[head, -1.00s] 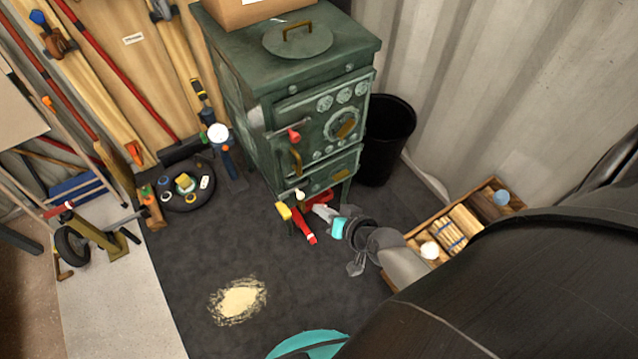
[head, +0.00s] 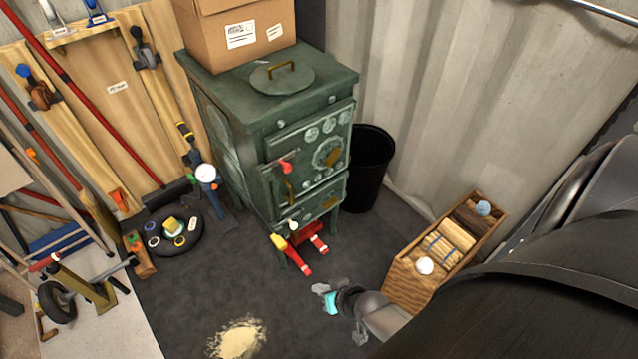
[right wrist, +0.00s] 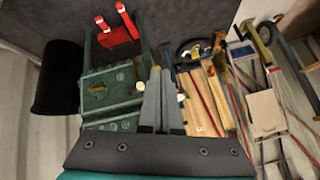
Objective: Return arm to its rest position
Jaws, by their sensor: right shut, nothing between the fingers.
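My right arm comes in from the lower right of the head view. Its gripper (head: 324,290) is low over the dark floor, in front of the green stove (head: 262,135) and apart from it. In the right wrist view the two grey fingers (right wrist: 160,88) are together with nothing between them. The stove also shows there (right wrist: 108,90), upside down. My left gripper is not in view.
A wooden crate (head: 402,285) with wood sticks stands close right of my gripper. Pale powder (head: 238,340) lies on the floor; tools lean at the left.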

